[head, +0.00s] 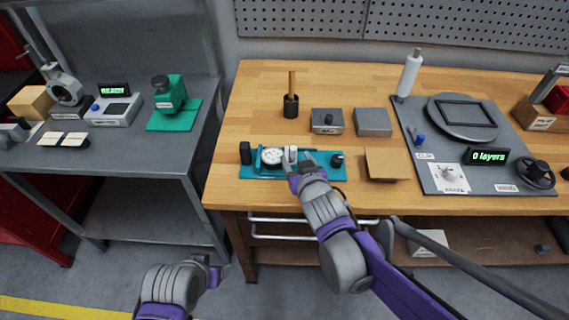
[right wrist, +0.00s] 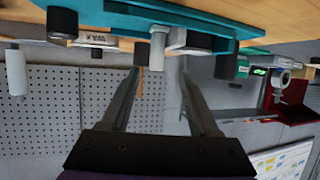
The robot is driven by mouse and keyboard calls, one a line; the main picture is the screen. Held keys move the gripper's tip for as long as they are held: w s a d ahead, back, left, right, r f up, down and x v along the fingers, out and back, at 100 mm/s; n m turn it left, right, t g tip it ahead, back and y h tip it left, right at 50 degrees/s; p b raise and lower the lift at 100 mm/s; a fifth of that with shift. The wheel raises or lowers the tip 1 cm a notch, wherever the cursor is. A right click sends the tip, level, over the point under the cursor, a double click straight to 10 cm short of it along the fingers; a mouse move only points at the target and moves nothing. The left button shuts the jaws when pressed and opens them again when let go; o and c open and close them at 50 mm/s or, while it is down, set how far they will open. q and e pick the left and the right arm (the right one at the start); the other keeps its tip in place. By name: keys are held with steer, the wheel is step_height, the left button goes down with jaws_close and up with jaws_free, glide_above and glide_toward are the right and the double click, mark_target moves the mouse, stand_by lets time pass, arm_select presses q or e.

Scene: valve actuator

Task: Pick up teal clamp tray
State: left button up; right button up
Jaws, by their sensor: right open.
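The teal clamp tray (head: 322,170) lies near the front edge of the wooden bench. It carries a round white dial (head: 271,156), a pale upright part (head: 290,154) and dark knobs at both ends. My right gripper (head: 300,160) is at the tray's middle, beside the pale part, and its hand hides some of the tray. In the right wrist view, the tray (right wrist: 130,20) appears upside down at the top. The right gripper's fingers (right wrist: 160,70) are apart with nothing held between them. My left arm is low in the head view; its gripper (head: 213,272) is too unclear to judge.
A grey winding station (head: 425,170) is to the right. The grey left table (head: 160,145) stands beyond a gap.

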mark_target(294, 152)
steer(key=shift+d+x, duration=0.15)
steer(key=shift+x, duration=1.35)
steer(key=shift+d+x, duration=0.15)
steer(key=shift+x, duration=1.4)
jaws_close()
